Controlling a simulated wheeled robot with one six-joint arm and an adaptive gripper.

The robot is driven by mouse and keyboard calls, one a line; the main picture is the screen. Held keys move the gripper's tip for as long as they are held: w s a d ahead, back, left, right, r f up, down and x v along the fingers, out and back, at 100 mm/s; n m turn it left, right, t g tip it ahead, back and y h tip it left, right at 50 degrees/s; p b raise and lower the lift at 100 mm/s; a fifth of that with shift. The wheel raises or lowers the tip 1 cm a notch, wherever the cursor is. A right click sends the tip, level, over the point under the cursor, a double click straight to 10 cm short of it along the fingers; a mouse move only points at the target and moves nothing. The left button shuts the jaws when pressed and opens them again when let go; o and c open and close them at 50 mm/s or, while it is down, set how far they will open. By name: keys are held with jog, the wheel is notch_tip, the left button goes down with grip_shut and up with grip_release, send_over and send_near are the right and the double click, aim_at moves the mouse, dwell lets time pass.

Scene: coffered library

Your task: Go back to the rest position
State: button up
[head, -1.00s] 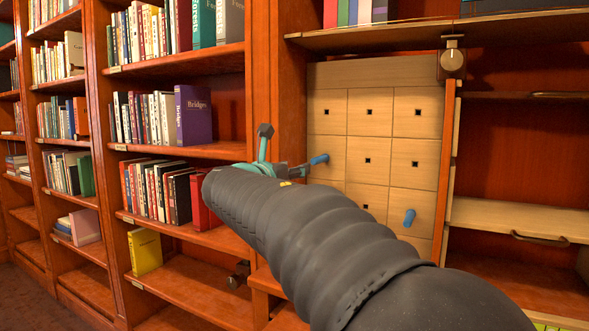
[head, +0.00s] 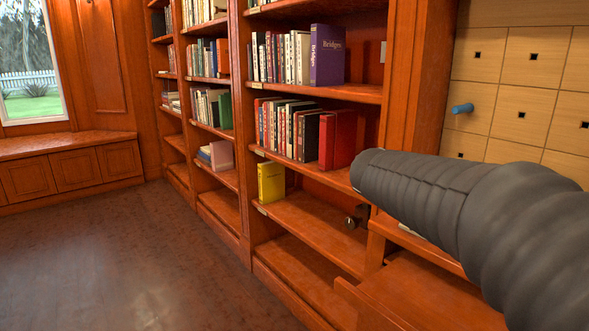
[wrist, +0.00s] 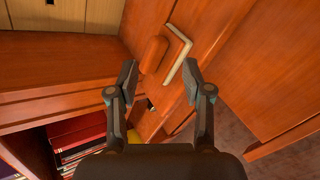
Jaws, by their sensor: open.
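My gripper (wrist: 160,80) is open in the wrist view, its two dark fingers apart with nothing held between them. Beyond the fingers are a rounded orange-brown piece (wrist: 153,54) and a pale-edged strip (wrist: 175,60); I cannot tell what they are. In the head view my dark sleeved arm reaches in from the right, and the gripper itself is hidden beyond its end. The pale wooden panel (head: 511,92) with square holes stands behind the arm at upper right. A blue peg (head: 462,108) sticks out of it. A panel corner shows in the wrist view (wrist: 62,14).
Bookshelves (head: 318,209) fill the middle, with a red book (head: 338,140), a purple book (head: 327,55) and a yellow book (head: 271,182). A low wooden ledge (head: 425,295) juts out below my arm. The floor (head: 130,250) at left is clear, up to a window bench (head: 70,165).

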jog(key=s+a+f+m+y, duration=0.1)
jog(key=s+f+m, duration=0.1)
jog(key=s+f, duration=0.1)
jog(key=s+a+f+m+g+y, duration=0.1)
jog(key=s+a+f+m+y, duration=0.1)
jog(key=s, duration=0.3)
jog(key=s+a+f+m+g+y, duration=0.1)
jog(key=s+a+f+m, duration=0.1)
jog(key=s+f+m, duration=0.1)
jog(key=shift+s+f, duration=0.45)
jog(key=shift+s, duration=0.05)
jog(key=s+a+f+m+y, duration=0.2)
jog(key=s, duration=0.5)
jog(key=s+a+f+m+y, duration=0.2)
jog(key=s+a+m, duration=0.1)
jog(key=s, duration=0.4)
jog(key=shift+a+m+t, duration=0.3)
jog(key=shift+a+t, duration=0.05)
jog(key=shift+t, duration=0.05)
